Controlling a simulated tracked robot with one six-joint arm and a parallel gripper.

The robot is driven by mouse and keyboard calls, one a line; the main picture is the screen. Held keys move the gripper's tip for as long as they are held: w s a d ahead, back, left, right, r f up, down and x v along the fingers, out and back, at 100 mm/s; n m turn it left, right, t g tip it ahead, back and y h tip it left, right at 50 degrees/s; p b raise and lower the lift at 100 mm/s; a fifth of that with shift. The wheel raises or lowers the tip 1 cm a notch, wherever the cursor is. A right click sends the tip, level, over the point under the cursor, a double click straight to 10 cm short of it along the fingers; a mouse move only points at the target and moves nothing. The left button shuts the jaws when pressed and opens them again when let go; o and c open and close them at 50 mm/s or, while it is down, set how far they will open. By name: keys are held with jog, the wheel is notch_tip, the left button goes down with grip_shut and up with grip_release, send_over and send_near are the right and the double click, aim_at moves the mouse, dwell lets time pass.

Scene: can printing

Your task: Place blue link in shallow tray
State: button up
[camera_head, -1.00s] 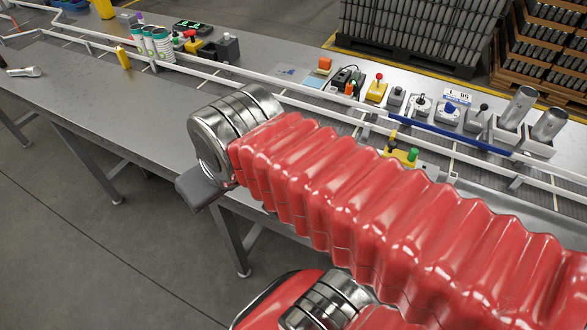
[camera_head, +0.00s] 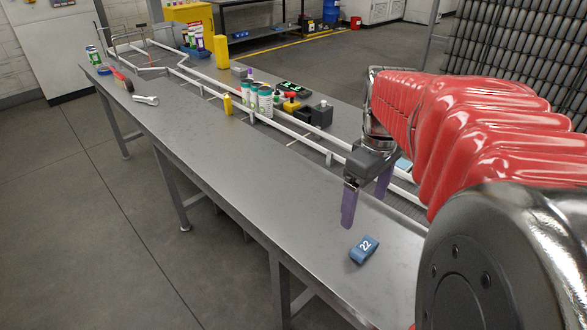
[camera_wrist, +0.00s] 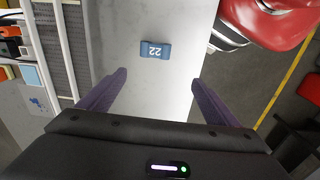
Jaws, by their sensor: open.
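The blue link (camera_head: 364,250), marked 22, lies on the grey metal table near its front edge. In the wrist view the blue link (camera_wrist: 156,49) lies flat, ahead of the fingertips and roughly midway between them. My gripper (camera_head: 366,198) is open and empty, with its purple fingers pointing down above the table, beyond and slightly left of the link. The gripper also shows in the wrist view (camera_wrist: 159,77), with its fingers wide apart. I cannot make out a shallow tray for certain in either view.
A white-railed conveyor (camera_head: 285,118) runs along the table's far side. A yellow bottle (camera_head: 228,104), several white-and-green containers and a dark grey box (camera_head: 322,114) stand near it. A silver tool (camera_head: 146,99) lies at the left. The table's middle is clear.

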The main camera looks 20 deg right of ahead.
jog(key=shift+s+d+f, duration=0.1)
jog(key=shift+d+f, duration=0.1)
jog(key=shift+d, duration=0.95)
send_over(365, 245)
jog(key=f, duration=0.8)
jog(key=shift+w+a+f, duration=0.1)
jog(key=shift+w+f, duration=0.15)
jog(key=shift+f, duration=0.05)
jog(key=shift+s+f, duration=0.15)
jog(key=shift+f, duration=1.15)
jog(key=shift+s+f, duration=0.1)
jog(key=shift+f, duration=1.2)
